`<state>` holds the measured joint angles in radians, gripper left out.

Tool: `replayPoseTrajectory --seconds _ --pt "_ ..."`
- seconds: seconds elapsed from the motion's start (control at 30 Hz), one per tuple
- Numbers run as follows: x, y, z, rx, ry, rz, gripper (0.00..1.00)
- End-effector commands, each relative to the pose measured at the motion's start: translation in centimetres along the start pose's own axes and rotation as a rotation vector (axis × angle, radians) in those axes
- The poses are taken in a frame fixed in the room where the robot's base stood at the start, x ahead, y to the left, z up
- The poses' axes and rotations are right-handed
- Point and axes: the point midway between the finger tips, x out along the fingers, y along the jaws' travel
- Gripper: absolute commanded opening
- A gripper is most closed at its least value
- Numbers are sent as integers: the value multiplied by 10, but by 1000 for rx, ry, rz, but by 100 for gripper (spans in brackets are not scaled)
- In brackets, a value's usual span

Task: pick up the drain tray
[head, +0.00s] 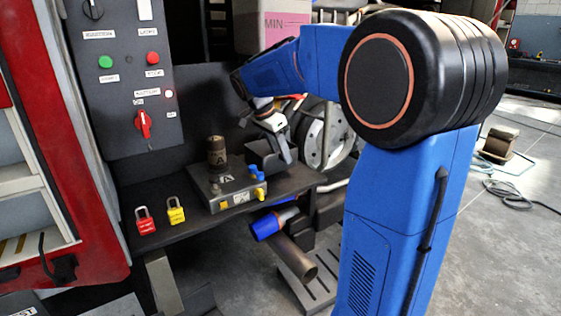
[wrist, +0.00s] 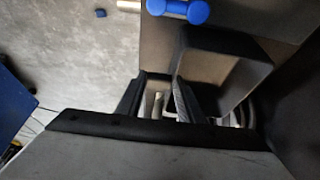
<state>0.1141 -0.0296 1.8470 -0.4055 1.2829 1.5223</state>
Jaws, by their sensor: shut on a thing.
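The drain tray (head: 262,157) is a dark grey open box at the right part of the dark shelf, beside the grey block with the "A" label. The tray looks upright and empty. Whether its bottom touches the shelf is hidden.
The grey block (head: 228,186) with a dark cylinder (head: 217,152) and blue and yellow knobs stands left of the tray. A red padlock (head: 145,221) and yellow padlock (head: 176,212) lie on the shelf (head: 190,228). A control panel (head: 122,75) rises behind. Pipes (head: 290,255) lie below.

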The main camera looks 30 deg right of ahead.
Motion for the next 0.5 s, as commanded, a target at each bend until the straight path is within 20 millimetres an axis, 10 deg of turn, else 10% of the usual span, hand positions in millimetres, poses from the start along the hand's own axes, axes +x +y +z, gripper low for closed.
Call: replayPoseTrajectory --seconds 0.5 --pt "-29 33 -12 2 0 0 0"
